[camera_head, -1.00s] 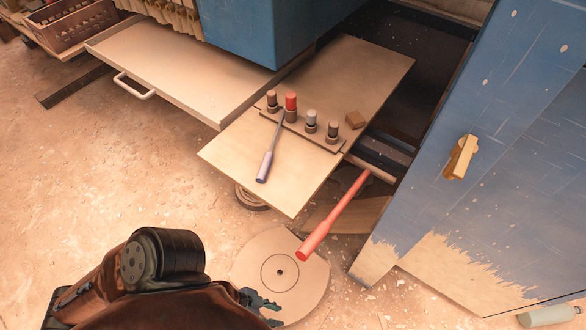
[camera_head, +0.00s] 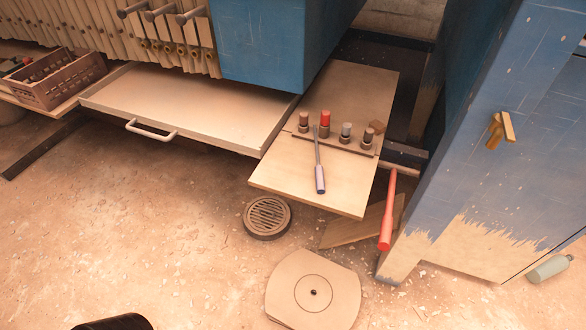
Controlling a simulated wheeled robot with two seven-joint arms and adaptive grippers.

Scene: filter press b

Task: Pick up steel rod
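A slim tool with a grey steel shaft and a pale grey-violet handle (camera_head: 319,179) lies on the light wooden board (camera_head: 280,182). Its handle end points toward the board's front edge, and its shaft reaches back to the row of pegs. It is the thing that looks most like the steel rod. Nothing holds or touches it but the board and perhaps the peg rack. Neither of my grippers is in view. Only a dark piece of my arm shows at the bottom left edge.
Several capped pegs, one red (camera_head: 325,119), stand in a rack behind the tool. A red bar (camera_head: 387,212) slants down right of the board. A blue cabinet (camera_head: 480,150) stands right. A pull-out tray (camera_head: 190,108) is left. A round drain (camera_head: 268,216) and disc plate (camera_head: 290,292) lie on the floor.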

